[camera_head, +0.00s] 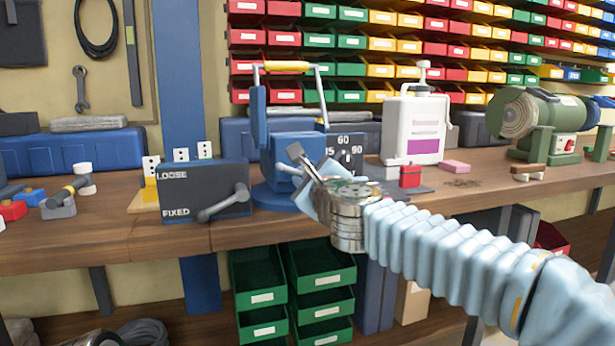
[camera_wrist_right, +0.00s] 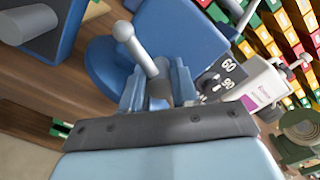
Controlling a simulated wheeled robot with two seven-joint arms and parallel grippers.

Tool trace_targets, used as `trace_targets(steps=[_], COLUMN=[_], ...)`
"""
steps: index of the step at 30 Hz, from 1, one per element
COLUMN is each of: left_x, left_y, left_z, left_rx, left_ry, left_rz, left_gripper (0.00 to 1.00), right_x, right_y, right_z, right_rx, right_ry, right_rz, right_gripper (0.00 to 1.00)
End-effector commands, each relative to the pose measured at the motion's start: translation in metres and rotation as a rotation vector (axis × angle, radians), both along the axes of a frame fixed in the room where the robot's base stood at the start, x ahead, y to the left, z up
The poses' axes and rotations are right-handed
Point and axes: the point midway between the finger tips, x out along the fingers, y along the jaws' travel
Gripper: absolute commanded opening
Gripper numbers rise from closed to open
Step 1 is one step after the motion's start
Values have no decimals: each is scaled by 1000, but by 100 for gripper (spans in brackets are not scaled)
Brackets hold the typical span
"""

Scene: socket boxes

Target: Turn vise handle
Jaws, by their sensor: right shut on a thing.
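The blue vise (camera_head: 275,190) stands on the workbench at the middle of the head view, on a round base, partly hidden behind my right gripper. It also shows in the wrist view (camera_wrist_right: 185,35) at the top. Its grey bar handle with a ball end (camera_wrist_right: 123,30) slants down between my right fingers. My right gripper (camera_head: 306,174) is at the front of the vise. In the wrist view, its blue fingers (camera_wrist_right: 157,88) are closed around the lower part of the handle, and the ball end sticks out beyond them. My left gripper is not in view.
A dark box (camera_head: 205,190) marked LOOSE and FIXED, with a grey lever, stands left of the vise. A dial plate with numbers (camera_head: 345,152), a white dispenser (camera_head: 413,128) and a green grinder (camera_head: 545,125) stand to the right. Green bins (camera_head: 262,298) sit below the bench.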

Motion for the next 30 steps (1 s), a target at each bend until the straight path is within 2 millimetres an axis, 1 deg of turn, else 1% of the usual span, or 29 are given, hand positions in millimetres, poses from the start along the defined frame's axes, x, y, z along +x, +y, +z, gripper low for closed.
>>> trace_targets(steps=[1,14,15,20,28,30], left_x=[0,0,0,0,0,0], left_y=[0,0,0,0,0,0], left_z=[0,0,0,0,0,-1], left_rx=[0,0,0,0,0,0], left_ry=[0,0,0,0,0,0], left_rz=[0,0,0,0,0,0], left_gripper=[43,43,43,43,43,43], right_x=[-1,-2,-2,-1,-1,-4], right_y=[4,5,5,4,2,0], right_z=[-2,-2,-2,-2,-1,-1], right_rx=[-2,-2,-2,-2,-1,0], right_ry=[2,3,3,3,2,1], right_rz=[9,11,11,8,4,3], right_gripper=[0,0,32,56,56,56])
